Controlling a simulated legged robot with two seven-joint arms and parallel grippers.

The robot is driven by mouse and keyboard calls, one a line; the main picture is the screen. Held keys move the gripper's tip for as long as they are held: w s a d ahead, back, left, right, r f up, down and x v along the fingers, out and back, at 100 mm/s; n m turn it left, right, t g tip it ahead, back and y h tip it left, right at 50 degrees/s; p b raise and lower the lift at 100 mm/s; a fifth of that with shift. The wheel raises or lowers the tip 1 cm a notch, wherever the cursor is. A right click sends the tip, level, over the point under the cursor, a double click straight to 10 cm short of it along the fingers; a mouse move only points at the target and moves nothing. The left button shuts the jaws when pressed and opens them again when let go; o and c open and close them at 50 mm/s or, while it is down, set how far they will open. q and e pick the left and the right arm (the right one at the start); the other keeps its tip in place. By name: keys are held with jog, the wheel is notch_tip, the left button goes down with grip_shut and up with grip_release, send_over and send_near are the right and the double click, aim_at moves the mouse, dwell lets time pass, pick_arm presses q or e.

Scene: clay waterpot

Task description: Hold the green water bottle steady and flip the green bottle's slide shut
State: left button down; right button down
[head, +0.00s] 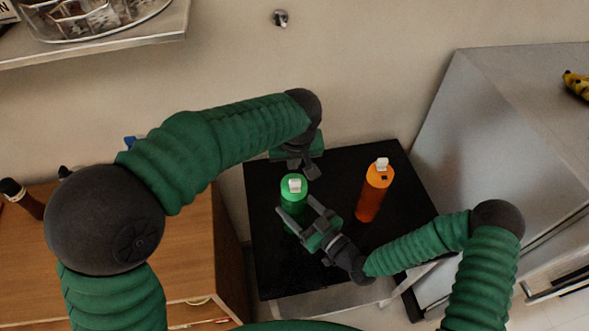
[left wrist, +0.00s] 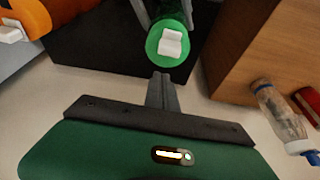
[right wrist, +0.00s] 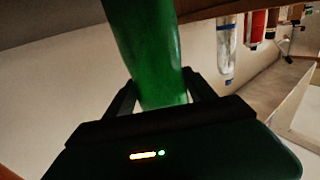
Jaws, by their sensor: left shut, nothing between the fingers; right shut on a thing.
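The green bottle (head: 293,200) stands upright on the black table top, with a white slide (head: 294,186) on its lid. In the left wrist view the green lid (left wrist: 170,47) and its white slide (left wrist: 170,42) show just beyond my left fingertips. My left gripper (head: 309,174) is shut and empty, close behind the lid, apart from the slide as far as I can tell; it also shows in the left wrist view (left wrist: 161,78). My right gripper (head: 297,219) is shut around the bottle's body. The right wrist view shows the green body (right wrist: 150,55) between its fingers.
An orange bottle (head: 374,192) with a white slide stands to the right on the black table (head: 270,270). A wooden cabinet (head: 200,255) is at the left and a grey cabinet (head: 440,140) at the right. A shelf (head: 140,35) juts from the wall at upper left.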

pick_arm(q)
jog(key=v, duration=0.9)
jog(key=shift+w+r, duration=0.25)
jog(key=shift+r, duration=0.25)
pick_arm(e)
jog(key=shift+c, duration=1.2)
grip_release()
